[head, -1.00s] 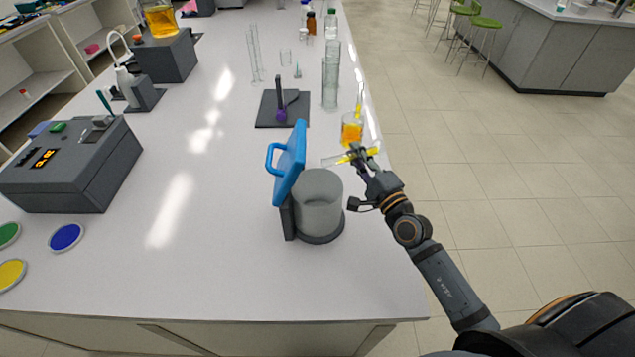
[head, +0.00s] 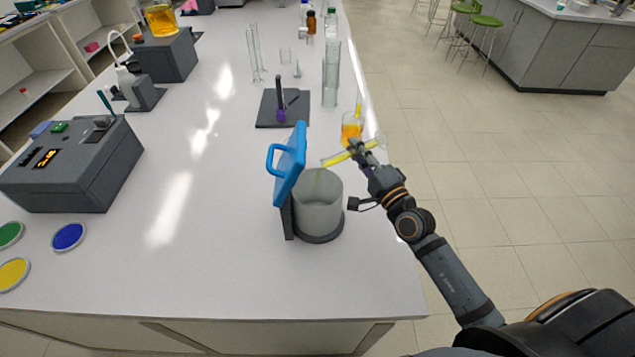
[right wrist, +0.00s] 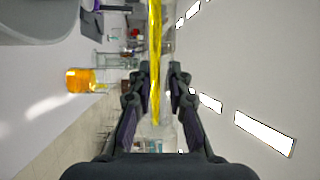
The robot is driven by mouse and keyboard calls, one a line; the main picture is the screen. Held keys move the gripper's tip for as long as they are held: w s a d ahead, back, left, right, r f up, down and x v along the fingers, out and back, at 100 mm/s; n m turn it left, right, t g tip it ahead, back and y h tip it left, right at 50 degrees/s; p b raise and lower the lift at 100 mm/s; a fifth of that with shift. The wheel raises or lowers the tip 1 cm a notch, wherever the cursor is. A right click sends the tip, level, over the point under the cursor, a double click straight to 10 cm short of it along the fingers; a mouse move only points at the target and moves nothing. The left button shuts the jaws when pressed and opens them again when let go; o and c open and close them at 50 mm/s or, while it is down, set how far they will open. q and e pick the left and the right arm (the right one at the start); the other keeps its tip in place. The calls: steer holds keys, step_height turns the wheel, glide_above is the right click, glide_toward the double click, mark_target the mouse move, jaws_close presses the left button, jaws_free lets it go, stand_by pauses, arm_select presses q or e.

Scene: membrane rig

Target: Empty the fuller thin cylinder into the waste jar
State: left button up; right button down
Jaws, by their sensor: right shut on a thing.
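My right gripper (head: 362,152) is shut on a thin clear cylinder (head: 343,156) holding yellow liquid. The cylinder is tilted, its mouth to the left and lower, above the open waste jar (head: 320,208). A faint yellow streak shows below the mouth, inside the grey, translucent jar. The jar's blue lid (head: 290,163) stands open on its left side. In the right wrist view, the yellow-filled cylinder (right wrist: 155,40) runs between the fingers (right wrist: 157,95). A thin upright yellow piece (head: 358,104) shows at the orange-filled vessel; I cannot tell if it is a separate cylinder. My left gripper is out of view.
The orange-filled vessel (head: 351,128) stands just behind my right gripper, near the bench's right edge. Empty tall glass cylinders (head: 330,84) stand farther back. A dark stand (head: 282,112) is behind the lid.

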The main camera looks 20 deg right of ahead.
steer(key=shift+w+d+r+n, duration=0.25)
steer(key=shift+d+r+n, duration=0.1)
steer(key=shift+d+n, duration=0.05)
steer(key=shift+r+n+p, duration=0.3)
steer(key=shift+r+n, duration=0.05)
steer(key=shift+n, duration=0.05)
steer(key=shift+a+r+n+y+p, duration=0.25)
steer(key=shift+r+n, duration=0.25)
steer(key=shift+n, duration=0.3)
steer(key=shift+a+r+n+y+p, duration=0.25)
steer(key=shift+r+n, duration=0.25)
steer(key=shift+n, duration=0.3)
steer(key=shift+a+r+n, duration=0.1)
steer(key=shift+r+n, duration=0.05)
steer(key=shift+n, duration=0.25)
steer(key=shift+s+r+g, duration=0.1)
steer(key=shift+g, duration=0.2)
